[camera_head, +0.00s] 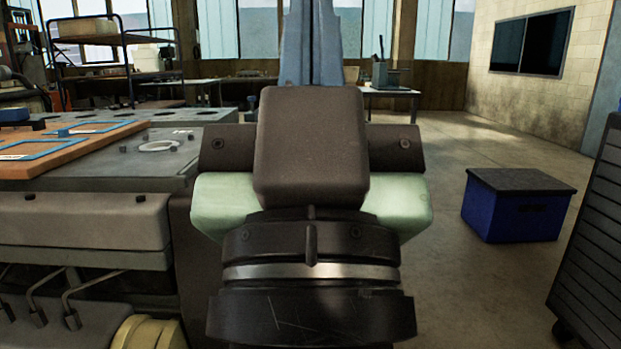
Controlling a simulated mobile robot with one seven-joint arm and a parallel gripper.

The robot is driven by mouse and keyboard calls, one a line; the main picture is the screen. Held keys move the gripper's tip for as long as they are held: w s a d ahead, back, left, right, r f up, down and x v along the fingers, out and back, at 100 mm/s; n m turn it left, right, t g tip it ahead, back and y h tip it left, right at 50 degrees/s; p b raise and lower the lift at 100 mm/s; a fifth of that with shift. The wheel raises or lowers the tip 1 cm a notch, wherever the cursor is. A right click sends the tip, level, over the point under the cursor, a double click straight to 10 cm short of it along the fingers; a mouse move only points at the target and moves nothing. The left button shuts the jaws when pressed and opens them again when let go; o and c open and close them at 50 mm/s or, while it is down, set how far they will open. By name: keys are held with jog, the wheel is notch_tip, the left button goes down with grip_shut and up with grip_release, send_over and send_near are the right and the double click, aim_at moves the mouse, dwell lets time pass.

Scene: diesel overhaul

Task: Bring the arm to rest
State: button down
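My own arm (310,150) fills the middle of the head view, close to the camera. It shows as a dark brown block, pale green side parts and a black round joint with a silver band below. My gripper's fingers do not show, so whether they are open or shut is hidden. I see nothing held.
On the left stands a large grey engine block (100,225) with an orange-brown board (70,145) on top. A blue box with a dark lid (515,215) sits on the floor at right. A grey cabinet (595,240) stands at the right edge. Floor between is clear.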

notch_tip(320, 180, up, 39)
jog(key=p, duration=3.7)
jog(key=shift+s+f, duration=0.2)
jog(key=shift+s, duration=0.05)
